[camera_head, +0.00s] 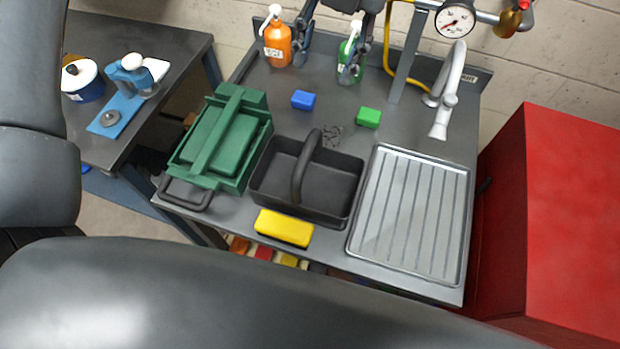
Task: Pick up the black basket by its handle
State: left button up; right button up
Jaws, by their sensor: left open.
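The black basket (262,190) sits on the grey worktop, between the green toolbox and the ribbed metal tray. Its arched handle (301,172) stands up across the middle, and its two compartments look empty. My left gripper (325,66) is at the back of the worktop, beyond the basket and apart from it. Its two dark fingers are spread wide with nothing seen between them. The gripper's upper part is cut off by the top edge. My right gripper is not in view.
An orange spray bottle (277,46) and a green bottle (344,49) stand close to my left fingers. Blue (303,100), green (368,117) and yellow (284,228) blocks lie around the basket. The green toolbox (190,150) is left, the metal tray (415,215) and tap (446,95) right.

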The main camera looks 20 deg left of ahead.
pick_arm(q)
jog(key=b, duration=0.7)
send_over(308, 148)
jog(key=d, duration=0.3)
notch_tip(308, 148, down, 9)
jog(key=f, duration=0.3)
jog(key=a+f, duration=0.1)
jog(key=f, duration=0.2)
jog(key=a+f, duration=0.1)
jog(key=f, duration=0.2)
jog(key=shift+w+f+p, duration=0.1)
jog(key=shift+w+p, duration=0.05)
jog(key=shift+p, duration=0.2)
jog(key=f+p, duration=0.1)
jog(key=f, duration=0.1)
jog(key=a+f+p, duration=0.1)
jog(key=f, duration=0.1)
jog(key=shift+a+f, duration=0.1)
jog(key=shift+f, duration=0.45)
grip_shut()
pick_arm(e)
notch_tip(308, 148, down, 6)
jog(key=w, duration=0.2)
